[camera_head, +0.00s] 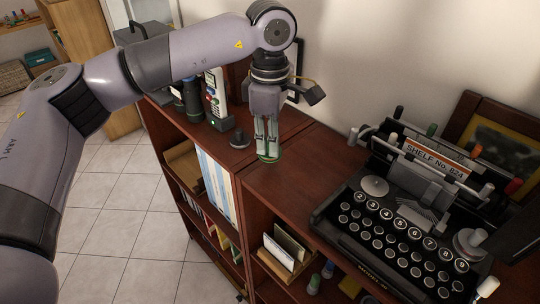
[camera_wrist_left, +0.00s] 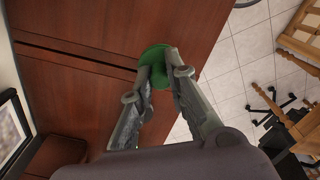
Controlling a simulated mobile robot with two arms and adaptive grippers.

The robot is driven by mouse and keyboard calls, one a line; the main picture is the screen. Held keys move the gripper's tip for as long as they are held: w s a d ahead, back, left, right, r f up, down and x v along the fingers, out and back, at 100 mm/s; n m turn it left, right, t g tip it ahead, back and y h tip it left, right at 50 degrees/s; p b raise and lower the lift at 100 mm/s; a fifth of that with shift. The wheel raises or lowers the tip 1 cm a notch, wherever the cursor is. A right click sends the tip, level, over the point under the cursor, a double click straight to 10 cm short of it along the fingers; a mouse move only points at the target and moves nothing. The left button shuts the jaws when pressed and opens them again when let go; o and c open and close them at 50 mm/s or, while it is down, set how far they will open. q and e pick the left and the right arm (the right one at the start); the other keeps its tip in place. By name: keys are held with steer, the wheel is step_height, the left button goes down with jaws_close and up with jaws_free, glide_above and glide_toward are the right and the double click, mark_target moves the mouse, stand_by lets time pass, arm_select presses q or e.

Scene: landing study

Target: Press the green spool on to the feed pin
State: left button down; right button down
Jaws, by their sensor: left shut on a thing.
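My left gripper (camera_head: 267,143) points down above the dark red shelf top, shut on the green spool (camera_head: 268,157). Only the spool's green lower rim shows below the fingertips in the head view. In the left wrist view the green spool (camera_wrist_left: 154,52) sits between the fingertips (camera_wrist_left: 160,72), its round face partly covered by them. The black typewriter (camera_head: 400,220) stands to the right of the gripper, with several upright posts and knobs and a grey disc (camera_head: 374,186) on top. I cannot tell which part is the feed pin.
A small dark knobbed piece (camera_head: 240,138) stands left of the gripper, near a handset (camera_head: 215,100) and a dark flashlight-like cylinder (camera_head: 192,98). A framed picture (camera_head: 500,135) leans behind the typewriter. Bare shelf top (camera_head: 285,180) lies between gripper and typewriter.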

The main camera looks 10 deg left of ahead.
arm_select(q)
steer(key=shift+r, duration=0.25)
steer(key=shift+r, duration=0.35)
steer(key=c, duration=2.1)
jaws_free()
jaws_close()
